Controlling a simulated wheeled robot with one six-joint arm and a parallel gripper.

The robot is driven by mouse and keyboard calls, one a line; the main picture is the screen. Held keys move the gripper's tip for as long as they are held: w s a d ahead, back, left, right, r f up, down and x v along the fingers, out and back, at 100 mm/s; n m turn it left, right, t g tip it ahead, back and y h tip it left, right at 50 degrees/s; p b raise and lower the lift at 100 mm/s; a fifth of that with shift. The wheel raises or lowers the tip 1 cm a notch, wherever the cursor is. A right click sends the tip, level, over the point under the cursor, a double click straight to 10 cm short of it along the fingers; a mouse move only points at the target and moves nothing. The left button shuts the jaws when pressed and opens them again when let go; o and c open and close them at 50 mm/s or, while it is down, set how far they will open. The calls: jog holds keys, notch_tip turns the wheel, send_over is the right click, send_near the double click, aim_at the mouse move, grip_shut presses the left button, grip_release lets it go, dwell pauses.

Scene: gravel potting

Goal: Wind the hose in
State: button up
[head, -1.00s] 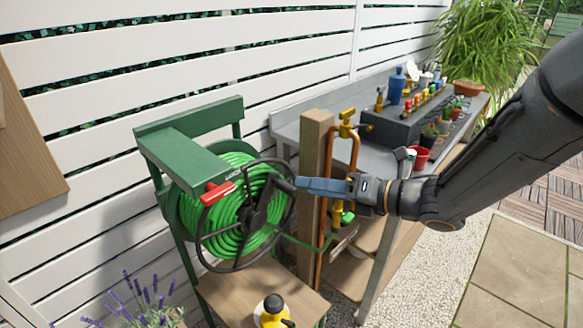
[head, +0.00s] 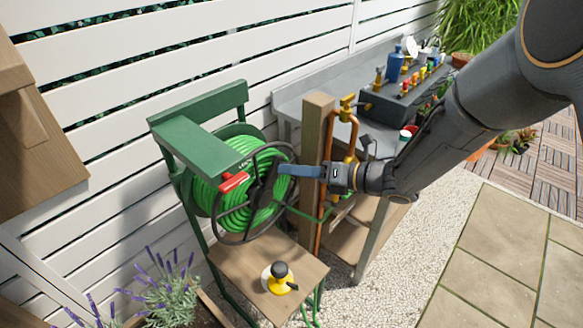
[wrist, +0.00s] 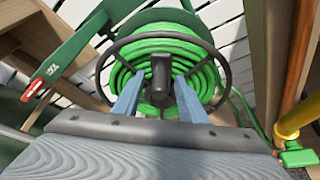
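The hose reel's black wheel (head: 220,232) stands in front of coils of green hose (head: 232,215) in a green frame (head: 200,150). A red-handled lever (head: 232,182) sits at its front left. My gripper (head: 285,170) is at the wheel's right side. In the wrist view, its two blue fingers (wrist: 157,92) are apart, one on each side of a black crank handle (wrist: 160,75), with gaps showing. The green coils (wrist: 165,48) fill the drum behind the wheel. In the head view the crank handle is mostly hidden by the fingers.
A wooden post with a brass tap (head: 347,107) and copper pipe stands close right of the reel. A yellow and black sprayer (head: 279,277) stands on the low wooden shelf (head: 235,267). A grey bench (head: 290,105) is behind; lavender (head: 165,290) grows at lower left.

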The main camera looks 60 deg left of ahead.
jog(key=shift+s+a+f, duration=0.2)
jog(key=shift+s+a, duration=0.1)
jog(key=shift+a, duration=0.15)
grip_shut()
jog(key=shift+s, duration=0.1)
